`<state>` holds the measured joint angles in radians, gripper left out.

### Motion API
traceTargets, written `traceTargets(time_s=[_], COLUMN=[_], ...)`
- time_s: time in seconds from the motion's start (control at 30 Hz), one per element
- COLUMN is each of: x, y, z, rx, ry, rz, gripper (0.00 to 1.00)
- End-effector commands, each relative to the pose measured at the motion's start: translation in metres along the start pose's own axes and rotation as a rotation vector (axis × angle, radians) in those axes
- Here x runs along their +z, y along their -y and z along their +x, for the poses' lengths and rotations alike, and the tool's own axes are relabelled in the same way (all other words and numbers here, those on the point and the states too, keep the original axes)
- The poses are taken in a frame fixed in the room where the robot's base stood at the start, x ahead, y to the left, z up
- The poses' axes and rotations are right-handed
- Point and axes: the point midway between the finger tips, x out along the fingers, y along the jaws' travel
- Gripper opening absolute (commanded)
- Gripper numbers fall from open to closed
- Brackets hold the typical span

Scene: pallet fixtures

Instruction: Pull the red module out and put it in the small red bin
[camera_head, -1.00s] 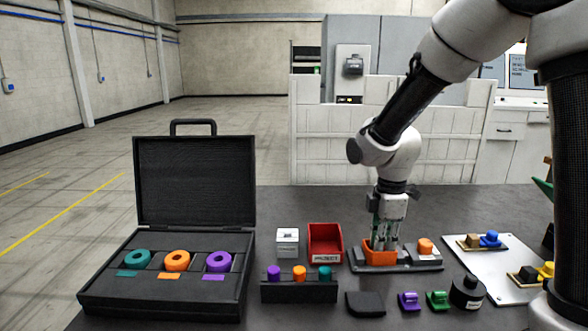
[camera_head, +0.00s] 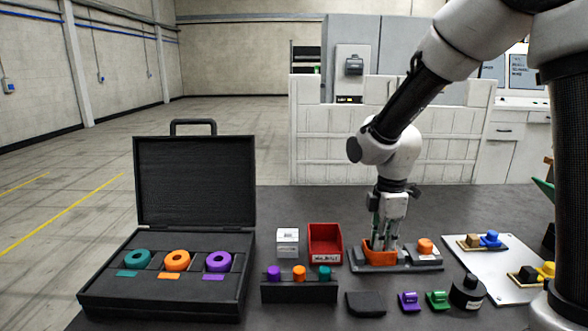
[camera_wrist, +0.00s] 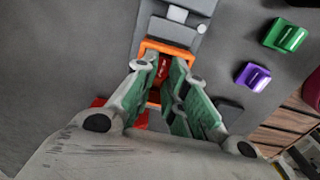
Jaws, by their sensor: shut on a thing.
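The red module (camera_wrist: 163,69) sits inside an orange-rimmed holder (camera_wrist: 178,48), seen in the wrist view. My gripper (camera_wrist: 161,72) points down into the holder, with its green-sided fingers shut on the module's two sides. In the head view my gripper (camera_head: 383,243) reaches into the orange holder (camera_head: 371,258), and the module is hidden there by the holder and the fingers. The small red bin (camera_head: 337,258) stands just left of the holder, with a white label on its front. It looks empty.
An orange knob (camera_head: 425,246) stands on the same dark base, right of the holder. A white box (camera_head: 288,241) is left of the bin. A black rack (camera_head: 299,290) with coloured pegs, purple (camera_head: 409,301) and green (camera_head: 437,299) pieces, and an open case (camera_head: 166,289) are nearby.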

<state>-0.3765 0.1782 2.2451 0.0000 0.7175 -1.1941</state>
Motion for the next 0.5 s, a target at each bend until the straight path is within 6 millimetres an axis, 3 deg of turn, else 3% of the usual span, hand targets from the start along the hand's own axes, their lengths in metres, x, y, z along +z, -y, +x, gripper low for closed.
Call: traceTargets(time_s=[0.27, 0.5], x=[0.0, 0.0], y=[0.0, 0.0], z=[-0.004, -0.019], rx=[0.0, 0.0], ry=[0.0, 0.0], rz=[0.0, 0.0], gripper=[0.0, 0.0])
